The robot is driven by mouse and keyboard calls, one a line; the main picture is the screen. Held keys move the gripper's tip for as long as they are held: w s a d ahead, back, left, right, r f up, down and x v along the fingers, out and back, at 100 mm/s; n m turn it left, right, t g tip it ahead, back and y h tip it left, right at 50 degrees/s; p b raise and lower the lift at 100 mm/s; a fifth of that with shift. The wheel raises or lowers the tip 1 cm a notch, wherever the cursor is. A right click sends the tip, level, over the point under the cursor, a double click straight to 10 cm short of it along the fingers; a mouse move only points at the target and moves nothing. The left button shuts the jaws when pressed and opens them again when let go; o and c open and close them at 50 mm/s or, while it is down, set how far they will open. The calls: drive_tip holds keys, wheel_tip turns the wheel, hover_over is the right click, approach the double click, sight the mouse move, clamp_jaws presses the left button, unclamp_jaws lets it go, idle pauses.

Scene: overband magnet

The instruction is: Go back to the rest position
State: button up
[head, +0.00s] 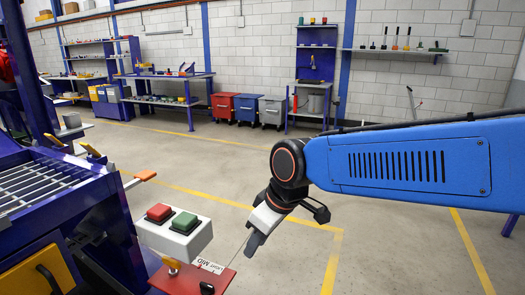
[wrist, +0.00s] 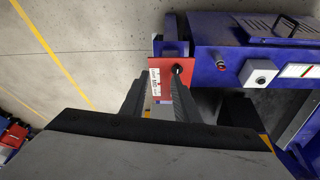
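My gripper (head: 254,243) hangs at the end of my blue arm in the head view, pointing down and left. It is just to the right of the button box and above the red plate, with floor behind it. In the wrist view its two dark fingers (wrist: 160,98) stand apart with nothing between them. No contact between gripper and plate is visible.
A white box (head: 172,238) with a red and a green button stands close left of my gripper. The blue machine frame (head: 100,215) with a grate fills the left. Cabinets, benches and shelves line the far wall. Open floor (head: 400,258) lies to the right.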

drive_tip(key=s+d+m+t+h, duration=0.25)
drive_tip(key=d+m, duration=0.35)
drive_tip(key=d, duration=1.4)
drive_tip(key=s+d+f+m+h, duration=0.1)
drive_tip(key=s+d+f+m, duration=0.3)
drive_tip(key=s+d, duration=0.5)
drive_tip(key=shift+d+f+m, duration=0.25)
drive_tip(key=shift+d+m, duration=0.45)
drive_tip(key=shift+d, duration=0.35)
drive_tip(key=shift+h, duration=0.25)
